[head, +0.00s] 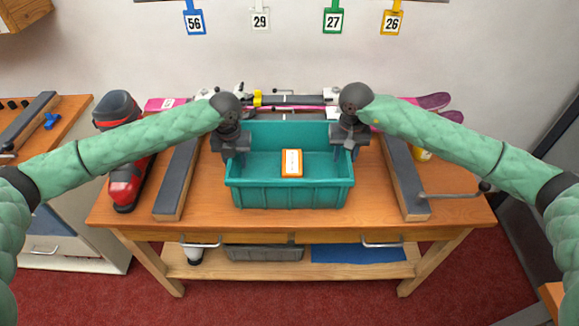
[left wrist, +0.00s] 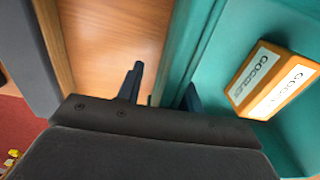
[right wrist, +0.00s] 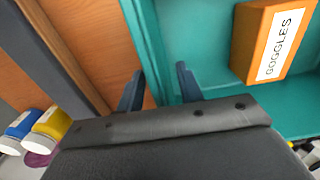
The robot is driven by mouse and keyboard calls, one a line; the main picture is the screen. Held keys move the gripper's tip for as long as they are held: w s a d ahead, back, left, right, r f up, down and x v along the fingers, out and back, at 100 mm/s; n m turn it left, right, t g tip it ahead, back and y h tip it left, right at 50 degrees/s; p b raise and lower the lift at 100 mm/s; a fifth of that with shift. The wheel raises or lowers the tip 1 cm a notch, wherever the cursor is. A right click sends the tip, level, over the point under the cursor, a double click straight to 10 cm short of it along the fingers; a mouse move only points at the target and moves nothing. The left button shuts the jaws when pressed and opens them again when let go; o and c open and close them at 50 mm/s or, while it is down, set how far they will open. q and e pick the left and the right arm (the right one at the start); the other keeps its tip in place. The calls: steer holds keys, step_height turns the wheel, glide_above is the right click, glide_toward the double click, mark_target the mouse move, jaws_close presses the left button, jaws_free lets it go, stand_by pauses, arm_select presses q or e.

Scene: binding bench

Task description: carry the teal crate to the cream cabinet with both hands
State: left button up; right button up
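The teal crate (head: 290,196) stands on the wooden workbench with an orange box labelled goggles (head: 292,163) inside. My left gripper (head: 236,152) is at the crate's left wall, its fingers open on either side of it; in the left wrist view a gap shows between the outer finger and the wall (left wrist: 196,42). My right gripper (head: 347,150) is at the right wall in the same way, open, with one finger inside and one outside the wall (right wrist: 150,45).
Dark-topped wooden blocks (head: 178,180) (head: 403,178) flank the crate. A red and black ski boot (head: 122,190) stands at the bench's left, and pink skis (head: 165,104) lie behind. A crank handle (head: 455,194) sticks out at the right. Red floor is clear in front.

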arm_select(q)
jaws_close()
arm_select(e)
jaws_close()
arm_select(q)
steer(key=shift+w+r, duration=0.1)
stand_by(1.0)
